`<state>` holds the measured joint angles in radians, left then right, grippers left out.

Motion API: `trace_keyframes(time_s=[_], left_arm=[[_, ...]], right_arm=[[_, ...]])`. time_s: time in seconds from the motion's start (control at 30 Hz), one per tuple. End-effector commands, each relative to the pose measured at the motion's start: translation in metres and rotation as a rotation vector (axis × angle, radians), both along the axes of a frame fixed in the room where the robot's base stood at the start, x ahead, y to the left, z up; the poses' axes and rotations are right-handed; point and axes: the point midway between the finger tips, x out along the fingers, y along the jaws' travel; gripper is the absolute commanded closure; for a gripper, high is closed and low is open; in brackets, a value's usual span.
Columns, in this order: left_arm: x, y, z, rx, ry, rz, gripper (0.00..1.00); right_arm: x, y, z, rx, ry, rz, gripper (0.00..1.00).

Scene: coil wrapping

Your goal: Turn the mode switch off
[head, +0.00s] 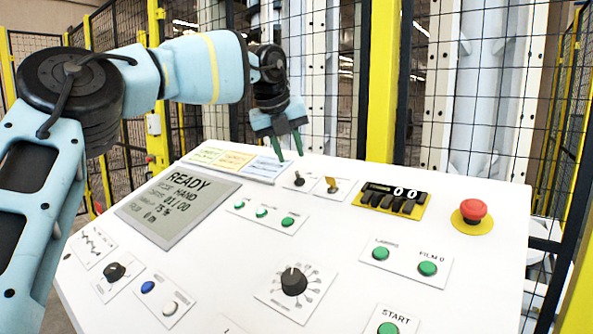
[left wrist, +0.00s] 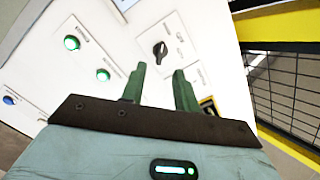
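A small black rotary switch (head: 299,179) sits on a white plate near the back edge of the sloping panel; its lettering is too small to read, so I cannot confirm it is the mode switch. It also shows in the left wrist view (left wrist: 160,50), just beyond the fingertips and between their lines. My left gripper (head: 290,157) points down above the panel's back edge, just behind and above this switch. Its green fingers are apart with nothing between them, as the left wrist view (left wrist: 159,69) also shows. My right gripper is not in view.
A yellow-handled switch (head: 332,185) stands right beside the black one. The display (head: 176,207) reads READY and HAND. A large black knob (head: 294,281) is nearer. Yellow posts and mesh fence stand behind.

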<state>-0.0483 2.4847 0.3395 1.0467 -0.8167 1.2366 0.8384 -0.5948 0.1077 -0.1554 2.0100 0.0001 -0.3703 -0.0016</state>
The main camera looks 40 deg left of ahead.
Motion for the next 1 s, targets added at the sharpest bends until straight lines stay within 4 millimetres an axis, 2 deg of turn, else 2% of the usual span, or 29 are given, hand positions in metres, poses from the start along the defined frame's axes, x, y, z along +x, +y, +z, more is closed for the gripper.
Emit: trace_keyframes(time_s=[0.2,0.4,0.8,1.0], left_arm=[[0.015,0.004,-0.031,-0.002,0.003,0.0,0.69],[0.025,0.006,-0.05,-0.002,0.0,0.0,0.69],[0.029,0.007,-0.056,-0.001,-0.001,0.001,0.69],[0.029,0.007,-0.056,-0.001,-0.001,0.001,0.96]], right_arm=[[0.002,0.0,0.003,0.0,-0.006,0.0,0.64],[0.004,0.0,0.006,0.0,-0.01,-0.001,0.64],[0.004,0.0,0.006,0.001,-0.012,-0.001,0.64],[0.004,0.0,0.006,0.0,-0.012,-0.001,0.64]])
